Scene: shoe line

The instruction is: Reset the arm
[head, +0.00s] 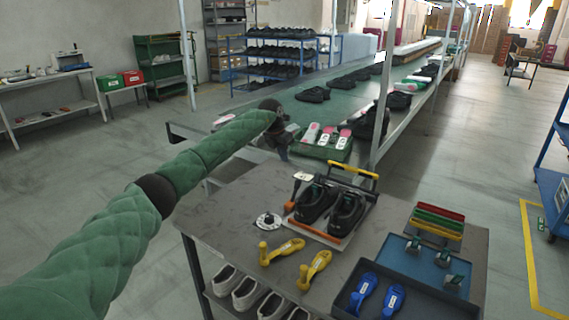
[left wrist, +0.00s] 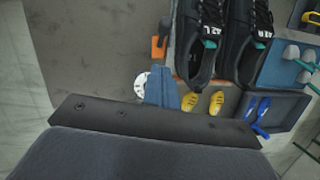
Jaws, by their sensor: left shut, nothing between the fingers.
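My left arm, in a green quilted sleeve, reaches in from the left in the head view. Its dark left gripper (head: 281,143) is beyond the grey table's back edge, near the green conveyor. In the left wrist view the narrow blue-grey fingers (left wrist: 163,89) are shut with nothing between them. A pair of black shoes (head: 314,203) sits on an orange-edged stand on the table; the shoes also show large in the left wrist view (left wrist: 204,50). The gripper is apart from them. My right gripper is out of view.
The grey table (head: 225,218) holds two yellow shoe forms (head: 281,251), a white disc (head: 268,221), blue forms (head: 363,294) in a dark tray and a blue tray (head: 403,258). The green conveyor (head: 306,110) carries several shoes behind. Floor is clear at left.

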